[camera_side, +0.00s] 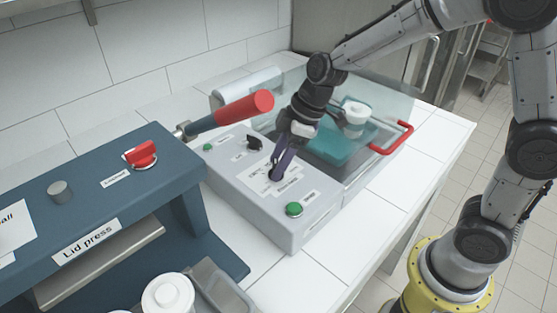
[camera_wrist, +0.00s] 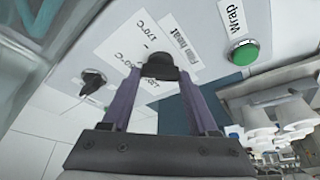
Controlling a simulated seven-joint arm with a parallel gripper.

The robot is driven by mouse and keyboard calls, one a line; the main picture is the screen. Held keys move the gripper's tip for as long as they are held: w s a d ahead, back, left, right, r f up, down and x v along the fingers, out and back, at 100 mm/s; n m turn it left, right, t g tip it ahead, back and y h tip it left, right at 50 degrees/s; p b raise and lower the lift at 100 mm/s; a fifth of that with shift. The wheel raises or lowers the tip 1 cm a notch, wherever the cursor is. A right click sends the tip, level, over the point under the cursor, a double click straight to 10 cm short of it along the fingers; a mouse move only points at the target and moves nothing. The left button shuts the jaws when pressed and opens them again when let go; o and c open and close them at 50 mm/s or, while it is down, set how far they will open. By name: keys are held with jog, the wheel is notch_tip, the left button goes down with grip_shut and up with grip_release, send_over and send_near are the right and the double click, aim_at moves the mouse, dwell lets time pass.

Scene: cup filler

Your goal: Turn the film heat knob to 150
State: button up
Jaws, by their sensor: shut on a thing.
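The film heat knob (camera_wrist: 160,67) is a small black knob on the light grey panel of the wrapping machine (camera_side: 235,178). Its label (camera_wrist: 178,50) reads "Film heat", upside down in the wrist view, with temperature marks around it, one reading 170°C. My gripper (camera_wrist: 160,72) has its two purple fingers on either side of the knob and is shut on it. In the side view my gripper (camera_side: 276,174) reaches down to the panel and hides the knob. I cannot tell which mark the knob points to.
A second black knob (camera_side: 254,143) and a green button (camera_side: 208,147) sit farther back on the panel. A green button (camera_side: 294,209) is near its front. A red-handled lever (camera_side: 245,110) and the blue lid press (camera_side: 100,205) are at left. A clear cover with a red handle (camera_side: 392,138) is behind right.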

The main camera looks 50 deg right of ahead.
jog(key=shift+w+r+n+g+y, duration=0.1)
jog(key=shift+n+g+y, duration=0.2)
jog(key=shift+n, duration=0.8)
jog(key=o, duration=1.4)
jog(key=shift+d, duration=0.1)
jog(key=v, duration=1.3)
jog(key=shift+r, duration=0.4)
